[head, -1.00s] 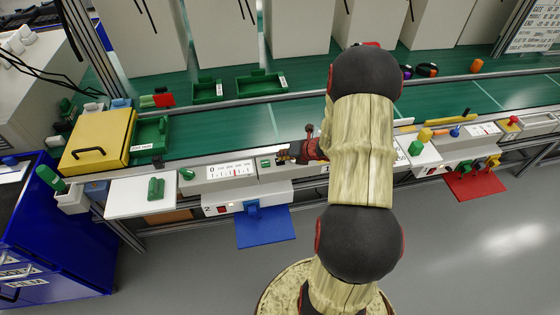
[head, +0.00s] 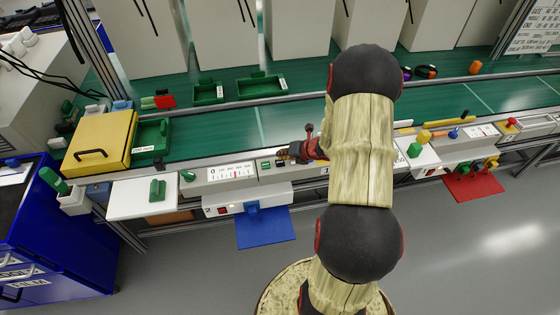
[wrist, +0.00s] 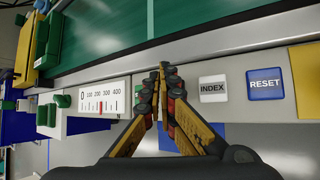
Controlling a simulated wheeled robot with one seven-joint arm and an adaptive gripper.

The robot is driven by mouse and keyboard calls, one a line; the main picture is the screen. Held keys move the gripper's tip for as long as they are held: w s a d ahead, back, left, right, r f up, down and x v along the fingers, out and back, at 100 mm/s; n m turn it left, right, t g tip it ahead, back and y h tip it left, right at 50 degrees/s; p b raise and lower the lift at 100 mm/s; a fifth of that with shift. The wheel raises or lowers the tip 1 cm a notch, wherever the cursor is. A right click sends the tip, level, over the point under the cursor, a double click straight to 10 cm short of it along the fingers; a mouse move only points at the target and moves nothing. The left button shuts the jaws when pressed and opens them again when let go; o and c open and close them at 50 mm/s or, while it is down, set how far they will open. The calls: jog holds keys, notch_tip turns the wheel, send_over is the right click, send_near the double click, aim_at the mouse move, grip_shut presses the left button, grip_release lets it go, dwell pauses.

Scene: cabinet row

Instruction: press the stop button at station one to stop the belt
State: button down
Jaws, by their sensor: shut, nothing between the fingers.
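The green belt (head: 300,122) runs behind the rail. My gripper (head: 283,156) is shut and empty over the front rail, far left of the red knob. In the wrist view the closed fingertips (wrist: 164,69) lie between a 0-to-400 scale (wrist: 101,99) and a white INDEX button (wrist: 213,89). A blue RESET button (wrist: 265,83) is further right. The red knob is outside the wrist view.
A panel marked 2 (head: 222,209) with a blue tray (head: 265,230) hangs below the rail. A red tray (head: 474,187) hangs further right. Yellow and blue knobs (head: 454,134) stand on the rail there. My arm hides the middle of the rail. Grey floor in front is open.

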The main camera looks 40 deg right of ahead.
notch_tip(320, 180, up, 5)
jog(key=p, duration=0.4)
dwell(0.4)
dwell(0.8)
